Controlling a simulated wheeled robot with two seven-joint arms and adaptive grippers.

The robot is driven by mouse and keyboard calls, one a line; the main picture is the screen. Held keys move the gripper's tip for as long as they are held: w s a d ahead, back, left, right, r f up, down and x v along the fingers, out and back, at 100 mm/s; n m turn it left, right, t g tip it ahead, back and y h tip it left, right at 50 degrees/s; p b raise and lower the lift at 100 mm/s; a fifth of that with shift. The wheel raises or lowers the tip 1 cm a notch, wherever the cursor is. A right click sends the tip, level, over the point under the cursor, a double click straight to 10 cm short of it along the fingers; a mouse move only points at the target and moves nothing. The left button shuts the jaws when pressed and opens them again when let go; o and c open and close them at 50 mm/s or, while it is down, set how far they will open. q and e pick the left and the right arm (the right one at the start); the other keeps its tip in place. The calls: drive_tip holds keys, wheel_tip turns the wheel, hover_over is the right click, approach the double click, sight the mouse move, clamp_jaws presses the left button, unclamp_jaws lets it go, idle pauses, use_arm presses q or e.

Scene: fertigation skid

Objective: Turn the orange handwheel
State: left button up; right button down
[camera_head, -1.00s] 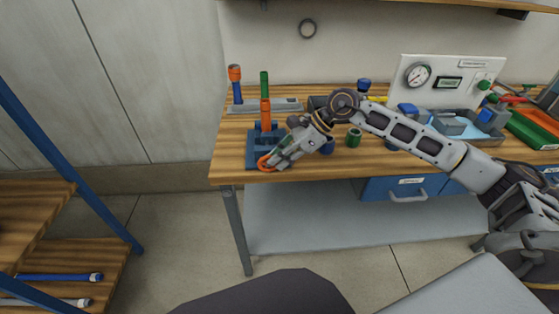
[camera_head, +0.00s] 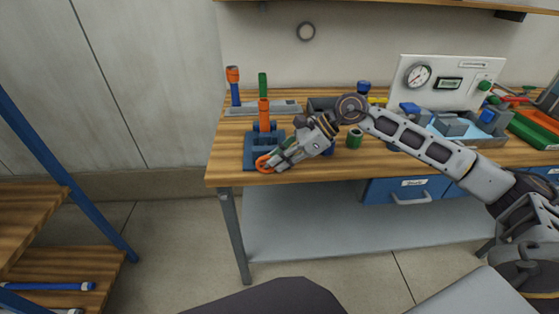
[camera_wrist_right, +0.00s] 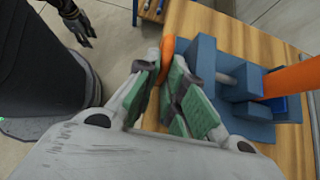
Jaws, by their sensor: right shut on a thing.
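The orange handwheel (camera_head: 264,163) is on the front of a blue stand (camera_head: 254,143) at the table's front left corner. My right gripper (camera_head: 273,163) reaches it from the right and is shut on its rim. In the right wrist view the green finger pads of the gripper (camera_wrist_right: 160,86) are on both sides of the orange handwheel (camera_wrist_right: 167,60), and much of the wheel is hidden by them.
An orange upright cylinder (camera_head: 264,112) rises from the stand. Behind it a grey rack (camera_head: 285,108) holds upright blue and green pieces. A gauge panel (camera_head: 451,82) stands at the back right. A blue shelf post (camera_head: 60,165) is at left.

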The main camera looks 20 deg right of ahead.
drive_tip(key=shift+f, duration=0.1)
idle(0.3)
drive_tip(key=c, duration=1.8)
unclamp_jaws()
drive_tip(key=v, duration=1.2)
